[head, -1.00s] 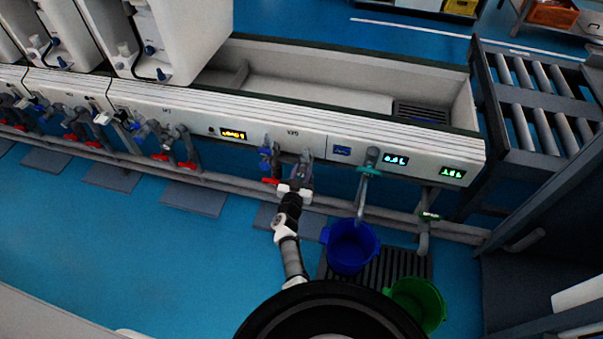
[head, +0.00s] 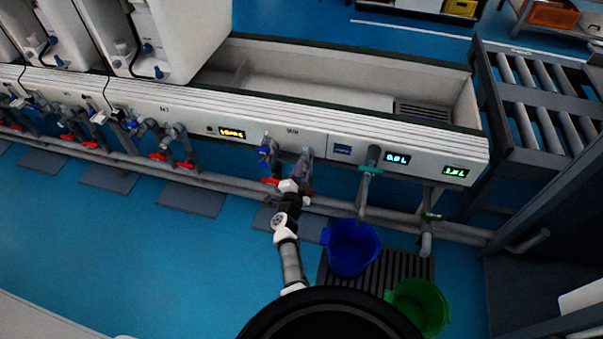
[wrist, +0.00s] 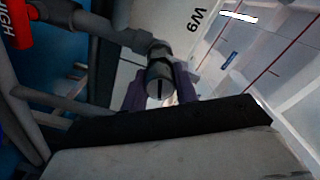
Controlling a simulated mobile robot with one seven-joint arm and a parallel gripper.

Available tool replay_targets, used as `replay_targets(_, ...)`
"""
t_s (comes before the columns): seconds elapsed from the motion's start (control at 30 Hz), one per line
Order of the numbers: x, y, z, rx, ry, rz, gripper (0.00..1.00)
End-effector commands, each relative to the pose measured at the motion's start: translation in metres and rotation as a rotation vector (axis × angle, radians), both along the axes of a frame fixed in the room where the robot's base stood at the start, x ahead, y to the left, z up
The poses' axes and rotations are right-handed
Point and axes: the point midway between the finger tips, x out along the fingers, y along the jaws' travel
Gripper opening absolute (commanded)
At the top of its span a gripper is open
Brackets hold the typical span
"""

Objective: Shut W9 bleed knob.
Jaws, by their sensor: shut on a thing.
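The W9 bleed knob (wrist: 159,73) is a small grey round knob with a dark slot across its face, on a grey pipe fitting in the wrist view. My gripper (wrist: 160,91) has one purple finger on each side of it and is shut on it. The printed W9 label (wrist: 196,20) is on the pale panel beside the knob. In the head view my gripper (head: 298,180) is at the pipework under the bench front, and the knob is too small to make out there. The slot looks nearly upright in the wrist picture.
A red handle marked HIGH (wrist: 16,25) and grey pipes lie left of the knob. In the head view, red and blue valve handles sit close by. A blue bucket (head: 350,262) and a green bucket (head: 420,305) stand to the right.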

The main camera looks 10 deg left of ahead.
Motion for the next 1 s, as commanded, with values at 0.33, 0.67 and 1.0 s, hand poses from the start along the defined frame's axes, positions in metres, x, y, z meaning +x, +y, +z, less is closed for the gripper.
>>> replay_targets(0.33, -0.0005, 0.0001, -0.0019, 0.248, 0.002, 0.0, 0.06)
replay_targets(0.67, -0.0005, 0.0001, -0.0011, 0.355, 0.003, 0.0, 0.06)
replay_targets(1.0, -0.0005, 0.0002, -0.001, 0.369, 0.003, 0.0, 0.06)
